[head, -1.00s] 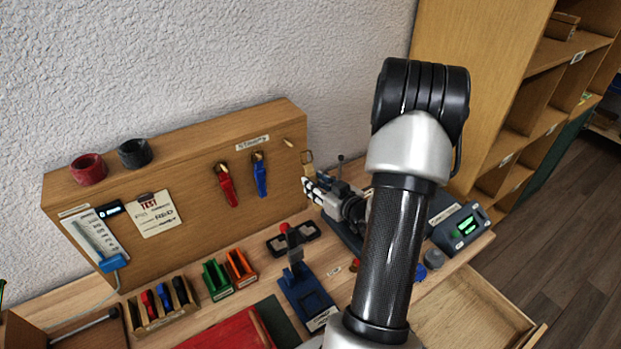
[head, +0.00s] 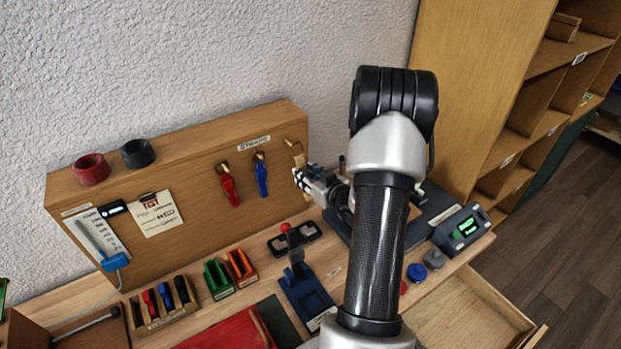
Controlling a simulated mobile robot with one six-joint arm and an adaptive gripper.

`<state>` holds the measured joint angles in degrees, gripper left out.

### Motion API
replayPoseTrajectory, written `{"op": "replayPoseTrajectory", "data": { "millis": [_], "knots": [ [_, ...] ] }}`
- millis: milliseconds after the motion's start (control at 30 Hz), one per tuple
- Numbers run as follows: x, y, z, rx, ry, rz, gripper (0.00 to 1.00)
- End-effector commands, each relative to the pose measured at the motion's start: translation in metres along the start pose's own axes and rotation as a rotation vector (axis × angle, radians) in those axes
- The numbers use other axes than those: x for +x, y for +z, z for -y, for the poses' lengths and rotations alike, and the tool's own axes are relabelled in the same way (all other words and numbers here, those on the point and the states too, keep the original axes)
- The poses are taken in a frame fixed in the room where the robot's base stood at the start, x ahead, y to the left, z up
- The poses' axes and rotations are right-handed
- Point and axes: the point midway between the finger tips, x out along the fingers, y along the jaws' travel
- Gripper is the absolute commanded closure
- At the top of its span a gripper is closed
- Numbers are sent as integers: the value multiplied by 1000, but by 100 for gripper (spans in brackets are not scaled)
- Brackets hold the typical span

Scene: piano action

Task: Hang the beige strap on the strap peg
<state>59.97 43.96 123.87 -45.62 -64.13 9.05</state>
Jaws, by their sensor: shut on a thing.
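The beige strap (head: 298,155) is in my gripper (head: 299,175), at the right end of the upright wooden board. My gripper is shut on the strap's lower part, and its upper end rises to the strap peg (head: 290,143). The strap's top overlaps the peg in the picture; I cannot tell whether its opening is around the peg or only in front of it. My arm stands to the right of the board and reaches left to it.
A red strap (head: 228,184) and a blue strap (head: 261,175) hang on the board (head: 190,210) left of the peg, under a label. A device with a green display (head: 465,228) stands at the right. An open drawer (head: 470,300) juts out at the front right.

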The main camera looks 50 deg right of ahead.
Motion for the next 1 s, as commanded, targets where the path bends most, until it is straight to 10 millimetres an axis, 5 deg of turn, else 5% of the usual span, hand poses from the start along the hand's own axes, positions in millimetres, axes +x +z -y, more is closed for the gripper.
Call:
{"op": "replayPoseTrajectory", "data": {
  "millis": [600,1000],
  "knots": [
    [36,-2,1,-1,-1,-1,95],
    [41,0,0,0,-1,0,95]
  ]
}}
